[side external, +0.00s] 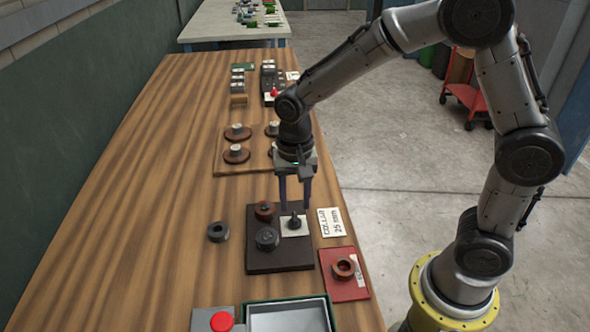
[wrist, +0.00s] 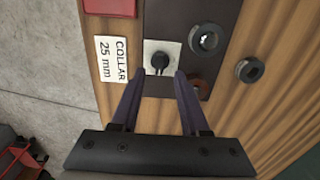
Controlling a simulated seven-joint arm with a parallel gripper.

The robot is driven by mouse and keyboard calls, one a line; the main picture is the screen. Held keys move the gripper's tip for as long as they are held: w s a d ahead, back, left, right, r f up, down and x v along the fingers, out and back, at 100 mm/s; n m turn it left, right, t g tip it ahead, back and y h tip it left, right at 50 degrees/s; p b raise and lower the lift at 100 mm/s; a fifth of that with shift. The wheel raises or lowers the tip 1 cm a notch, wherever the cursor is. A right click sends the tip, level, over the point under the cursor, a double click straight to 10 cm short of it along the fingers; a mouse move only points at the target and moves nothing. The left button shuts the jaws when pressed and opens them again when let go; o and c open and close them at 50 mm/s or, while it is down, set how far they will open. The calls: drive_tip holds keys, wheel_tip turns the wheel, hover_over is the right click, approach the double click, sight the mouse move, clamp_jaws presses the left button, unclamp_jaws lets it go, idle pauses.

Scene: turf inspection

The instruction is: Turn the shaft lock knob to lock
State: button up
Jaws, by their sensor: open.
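The shaft lock knob (side external: 295,221) is a small black knob on a white square plate on a dark base board (side external: 262,262). It also shows in the wrist view (wrist: 160,62), with its pointer towards the bottom of that picture. Any lock markings are too small to read. My gripper (side external: 295,208) is open, fingers pointing down above the knob. In the wrist view the two fingertips (wrist: 158,75) stand apart, one to each side of the knob's plate. Whether they reach down to the knob's height I cannot tell.
On the base board are a black collar (side external: 267,238) and a reddish-brown part (side external: 264,210). A loose black ring (side external: 218,231) lies left of it. The table's left side is clear.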

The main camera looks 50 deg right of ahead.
wheel_tip(320, 180, up, 10)
idle(0.3)
wheel_tip(320, 180, up, 6)
drive_tip(key=t, duration=0.2)
hover_over(296, 216)
drive_tip(key=s+d, duration=0.2)
drive_tip(key=s, duration=0.1)
drive_tip(key=s+d+r+t, duration=0.1)
drive_tip(key=s+d+r, duration=0.1)
drive_tip(key=s, duration=0.4)
drive_tip(key=s+d+f+n+t, duration=0.2)
drive_tip(key=s+f+n, duration=0.2)
drive_tip(key=s+n, duration=0.5)
drive_tip(key=shift+s+f+t, duration=0.15)
drive_tip(key=shift+f+t, duration=0.15)
